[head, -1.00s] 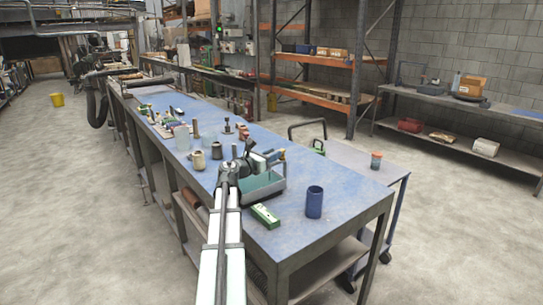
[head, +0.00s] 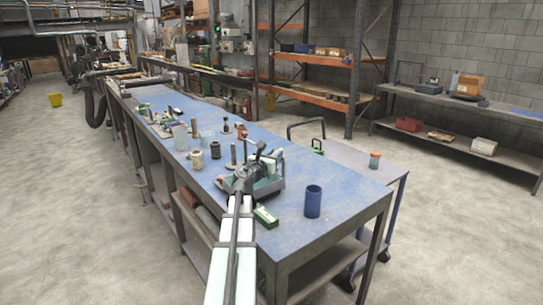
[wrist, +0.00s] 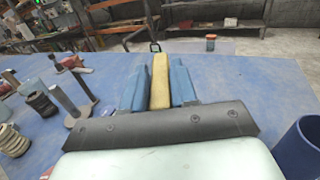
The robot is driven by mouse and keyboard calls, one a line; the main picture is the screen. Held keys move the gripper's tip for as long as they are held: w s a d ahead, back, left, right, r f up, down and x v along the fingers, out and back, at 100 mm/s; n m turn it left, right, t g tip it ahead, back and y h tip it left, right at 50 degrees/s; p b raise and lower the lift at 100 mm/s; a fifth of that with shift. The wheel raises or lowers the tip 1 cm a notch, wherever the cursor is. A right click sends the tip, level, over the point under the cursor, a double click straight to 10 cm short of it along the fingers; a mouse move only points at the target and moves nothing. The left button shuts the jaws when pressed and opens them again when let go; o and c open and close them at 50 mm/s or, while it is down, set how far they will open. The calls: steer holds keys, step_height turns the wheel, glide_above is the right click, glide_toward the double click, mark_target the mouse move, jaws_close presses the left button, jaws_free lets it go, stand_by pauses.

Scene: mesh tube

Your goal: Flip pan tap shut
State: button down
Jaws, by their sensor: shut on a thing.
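The pan (head: 268,192) is a grey-green shallow tray on the blue bench, largely covered by my arm in the head view. My gripper (head: 276,155) is above its far side. In the wrist view my gripper (wrist: 158,82) has its two blue fingers closed on either side of a long yellow piece (wrist: 160,80). This piece may be the tap's lever, but I cannot tell surely. The pan and the tap's body are hidden in the wrist view behind my dark palm.
A blue cup (head: 313,201) stands right of the pan, and a green block (head: 266,217) lies in front of it. Spools (head: 197,159) and upright posts (wrist: 73,98) stand to the left. A cart (head: 352,163) stands behind the bench. The bench's right part is mostly clear.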

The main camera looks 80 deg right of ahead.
steer(key=shift+s+a+n+t+h, duration=0.15)
steer(key=shift+s+n+t, duration=0.1)
steer(key=shift+n+t, duration=0.35)
steer(key=shift+s+n+t+h, duration=0.2)
steer(key=shift+n+t, duration=0.1)
steer(key=shift+t, duration=0.5)
steer(key=shift+s+n+t, duration=0.3)
steer(key=shift+n+t, duration=0.2)
steer(key=shift+t, duration=0.3)
steer(key=c, duration=1)
jaws_free()
steer(key=shift+o, duration=0.2)
steer(key=shift+a, duration=0.15)
steer(key=a, duration=0.7)
steer(key=shift+w, duration=0.4)
steer(key=shift+a, duration=0.1)
